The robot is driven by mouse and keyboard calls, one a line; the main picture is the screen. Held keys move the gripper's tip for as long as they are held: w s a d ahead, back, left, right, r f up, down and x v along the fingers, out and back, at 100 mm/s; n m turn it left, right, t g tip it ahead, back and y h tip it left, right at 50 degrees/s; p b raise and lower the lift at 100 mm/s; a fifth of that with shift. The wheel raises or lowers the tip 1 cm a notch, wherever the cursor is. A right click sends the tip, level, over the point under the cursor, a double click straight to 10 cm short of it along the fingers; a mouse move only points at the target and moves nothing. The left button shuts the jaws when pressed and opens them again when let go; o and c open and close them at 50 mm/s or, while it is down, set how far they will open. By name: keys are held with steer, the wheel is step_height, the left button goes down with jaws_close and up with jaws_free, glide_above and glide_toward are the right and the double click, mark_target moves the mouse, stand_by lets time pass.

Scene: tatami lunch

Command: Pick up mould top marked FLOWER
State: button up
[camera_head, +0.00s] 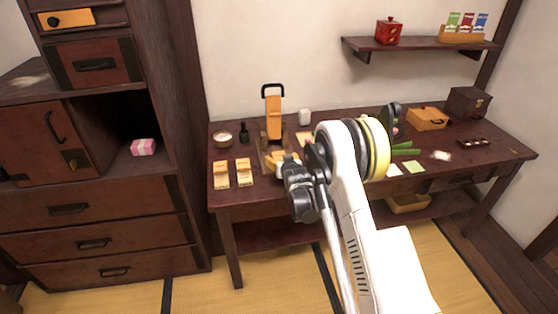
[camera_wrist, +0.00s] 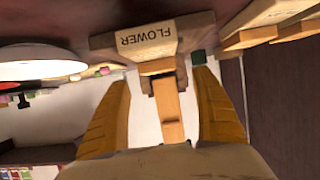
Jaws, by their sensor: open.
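In the head view my gripper is low over the table in front of the upright wooden stand (camera_head: 274,121). There my gripper and arm largely hide the mould top's spot.
Two pale wooden pieces (camera_head: 221,174) (camera_head: 243,172) lie left of my gripper. A wooden box (camera_head: 427,118) stands at the right. The shelf (camera_head: 420,53) overhangs the table's back.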

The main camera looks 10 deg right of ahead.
mark_target(279, 155)
steer(key=b+x, duration=0.1)
steer(key=x, duration=0.1)
steer(key=b+x, duration=0.1)
steer(key=x, duration=0.1)
steer(key=shift+f, duration=0.25)
steer(key=shift+w+f+b, duration=0.1)
steer(key=shift+w+b, duration=0.2)
steer(key=shift+w, duration=0.2)
steer(key=c, duration=1.2)
steer(key=shift+o, duration=0.2)
